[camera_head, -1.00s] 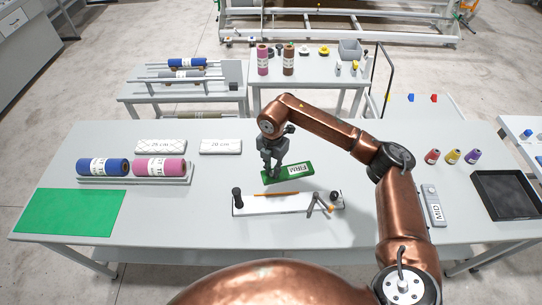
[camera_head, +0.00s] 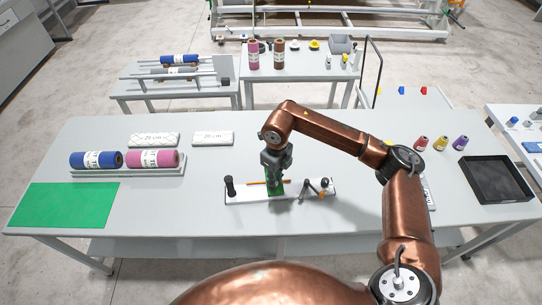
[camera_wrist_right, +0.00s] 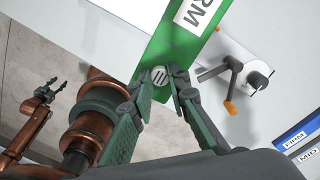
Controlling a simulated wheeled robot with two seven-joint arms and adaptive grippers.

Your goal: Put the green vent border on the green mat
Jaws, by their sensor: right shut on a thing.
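The green vent border (camera_head: 275,186) is a flat green strip with a white FIRM label, which shows in the right wrist view (camera_wrist_right: 178,45). My right gripper (camera_head: 276,168) is shut on its end beside a round grey knob, as the right wrist view (camera_wrist_right: 160,88) shows. The green mat (camera_head: 65,205) lies bare at the table's left front. My left gripper (camera_wrist_right: 50,90) shows only in the right wrist view, small, with its fingers apart.
The white fixture bar (camera_head: 242,195) with black posts lies at the front middle. A rack (camera_head: 125,170) holds a blue roll (camera_head: 95,160) and a pink roll (camera_head: 150,158) behind the mat. White padded blocks (camera_head: 213,138) lie behind. A black tray (camera_head: 497,180) is at right.

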